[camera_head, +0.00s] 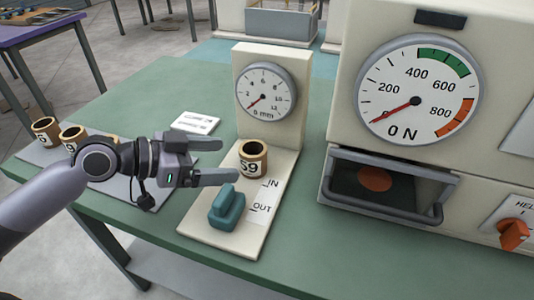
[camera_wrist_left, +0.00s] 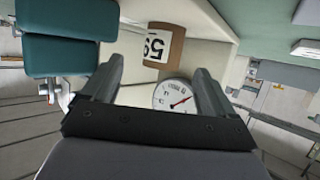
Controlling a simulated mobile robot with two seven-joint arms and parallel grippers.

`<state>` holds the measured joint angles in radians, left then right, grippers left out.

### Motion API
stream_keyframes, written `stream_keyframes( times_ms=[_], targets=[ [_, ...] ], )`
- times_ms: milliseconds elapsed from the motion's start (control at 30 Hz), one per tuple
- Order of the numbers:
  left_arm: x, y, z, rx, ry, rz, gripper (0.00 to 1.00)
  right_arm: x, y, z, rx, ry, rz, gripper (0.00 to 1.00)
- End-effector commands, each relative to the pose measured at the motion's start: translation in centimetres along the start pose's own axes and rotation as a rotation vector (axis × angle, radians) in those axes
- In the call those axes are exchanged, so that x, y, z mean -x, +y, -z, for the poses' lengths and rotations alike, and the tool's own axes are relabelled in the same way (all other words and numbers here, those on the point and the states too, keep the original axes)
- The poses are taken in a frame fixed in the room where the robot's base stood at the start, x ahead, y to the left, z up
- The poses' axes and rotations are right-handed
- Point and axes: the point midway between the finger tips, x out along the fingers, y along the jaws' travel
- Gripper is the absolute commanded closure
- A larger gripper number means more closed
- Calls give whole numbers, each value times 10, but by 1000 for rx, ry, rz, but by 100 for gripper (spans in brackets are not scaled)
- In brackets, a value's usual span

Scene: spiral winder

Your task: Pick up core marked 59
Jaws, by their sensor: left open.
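The core marked 59 (camera_head: 253,158) is a short brown ring with a white label. It stands upright on the cream base of the small gauge stand, in front of the dial. In the left wrist view the core (camera_wrist_left: 163,46) shows ahead of the fingers, roughly between their lines. My left gripper (camera_head: 228,161) is open, with its fingertips just left of the core and nothing between them. The same gripper (camera_wrist_left: 158,82) shows at close range in the wrist view. I cannot tell whether a fingertip touches the core. My right gripper is not in view.
A teal slider block (camera_head: 227,207) sits on the cream base (camera_head: 240,240) near IN and OUT marks. The small gauge (camera_head: 265,90) stands behind the core. A large machine with a dial (camera_head: 418,90) and open drawer (camera_head: 385,187) stands right. Other cores (camera_head: 46,130) stand left.

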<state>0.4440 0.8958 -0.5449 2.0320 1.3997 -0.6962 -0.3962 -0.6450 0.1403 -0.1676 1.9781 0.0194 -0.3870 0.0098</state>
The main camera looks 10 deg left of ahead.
Motion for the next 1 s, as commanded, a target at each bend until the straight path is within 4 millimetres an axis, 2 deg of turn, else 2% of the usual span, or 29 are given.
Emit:
stream_keyframes(
  times_ms=[333,567,833,1000],
  targets=[
    [-7,0,1,1,1,0,13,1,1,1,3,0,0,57],
    [-24,-1,3,0,2,-1,13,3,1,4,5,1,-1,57],
    [-57,-4,8,2,2,-2,13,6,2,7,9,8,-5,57],
    [-70,-5,7,1,0,0,13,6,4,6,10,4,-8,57]
  ],
)
